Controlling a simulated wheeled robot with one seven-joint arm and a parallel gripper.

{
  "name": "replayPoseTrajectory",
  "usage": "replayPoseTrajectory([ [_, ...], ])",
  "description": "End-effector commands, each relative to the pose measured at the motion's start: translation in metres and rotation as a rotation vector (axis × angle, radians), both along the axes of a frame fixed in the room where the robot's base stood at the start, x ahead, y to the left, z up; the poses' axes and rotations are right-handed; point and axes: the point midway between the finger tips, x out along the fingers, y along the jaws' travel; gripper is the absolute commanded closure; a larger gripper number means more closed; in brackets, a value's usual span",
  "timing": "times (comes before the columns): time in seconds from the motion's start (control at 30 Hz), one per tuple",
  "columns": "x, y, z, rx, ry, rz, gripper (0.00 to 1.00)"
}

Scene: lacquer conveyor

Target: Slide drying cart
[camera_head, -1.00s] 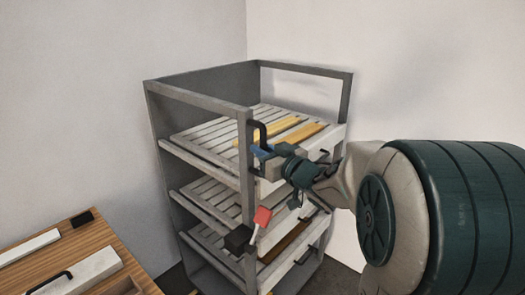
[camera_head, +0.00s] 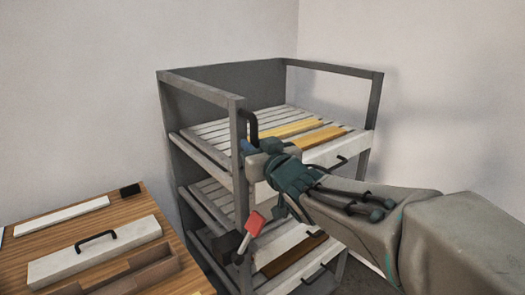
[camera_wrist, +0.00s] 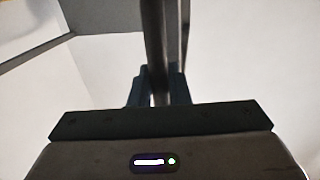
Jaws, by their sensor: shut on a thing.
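The drying cart (camera_head: 238,128) is a grey frame rack with slatted shelves, standing in the room corner. Yellow strips (camera_head: 300,130) lie on its upper shelf and a brown strip (camera_head: 292,256) lies lower down. A dark upright handle (camera_head: 251,122) is on its near front post. My gripper (camera_head: 250,146) is shut on this handle, with its blue fingertips at the handle's lower part. In the wrist view the dark bar of the handle (camera_wrist: 155,50) runs up between the fingers (camera_wrist: 158,88). My wrist hides part of the middle of the cart.
A wooden table (camera_head: 170,235) at the lower left holds a white block with a black handle (camera_head: 95,250), a white strip (camera_head: 62,215), a small black block (camera_head: 130,190) and a brown channel piece (camera_head: 135,275). A red lever (camera_head: 254,222) sticks out low on the cart's front. White walls stand behind the cart.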

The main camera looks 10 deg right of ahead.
Motion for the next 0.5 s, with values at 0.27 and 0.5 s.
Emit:
replayPoseTrajectory([
  [0.27, -0.0064, 0.0115, -0.0026, -0.002, 0.006, 0.005, 1.00],
  [0.5, -0.0066, 0.0127, -0.0025, -0.002, 0.006, 0.007, 1.00],
])
